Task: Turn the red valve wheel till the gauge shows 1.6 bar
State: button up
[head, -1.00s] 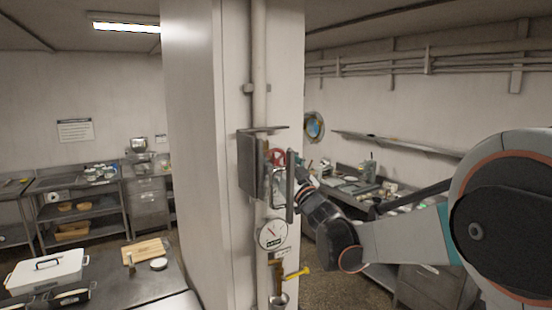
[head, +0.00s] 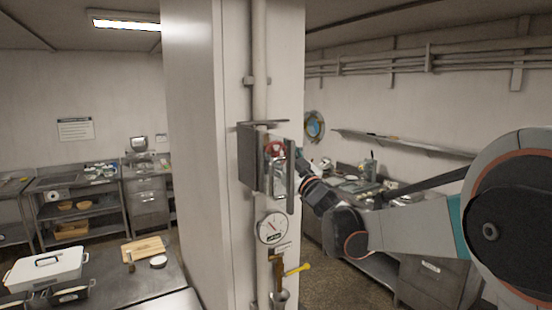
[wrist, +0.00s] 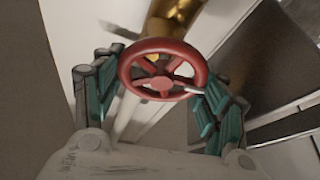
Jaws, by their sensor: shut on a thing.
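The red valve wheel (wrist: 163,84) sits between the two fingers of my gripper (wrist: 160,95) in the wrist view, with a brass body (wrist: 172,18) behind it. The teal finger pads are at the wheel's left and right rim. In the head view, the wheel (head: 275,148) shows only partly, and my gripper (head: 280,170) is in front of it inside the metal guard. The round white gauge (head: 271,228) is below on the pillar. Its red needle points to the upper left; the scale figures are too small to read.
A metal guard (head: 248,165) with side plates surrounds the wheel closely. A yellow-handled lever (head: 298,269) is on the pipe below the gauge.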

jog(key=o, duration=0.8)
jog(key=shift+s, duration=0.1)
jog(key=v, duration=1.2)
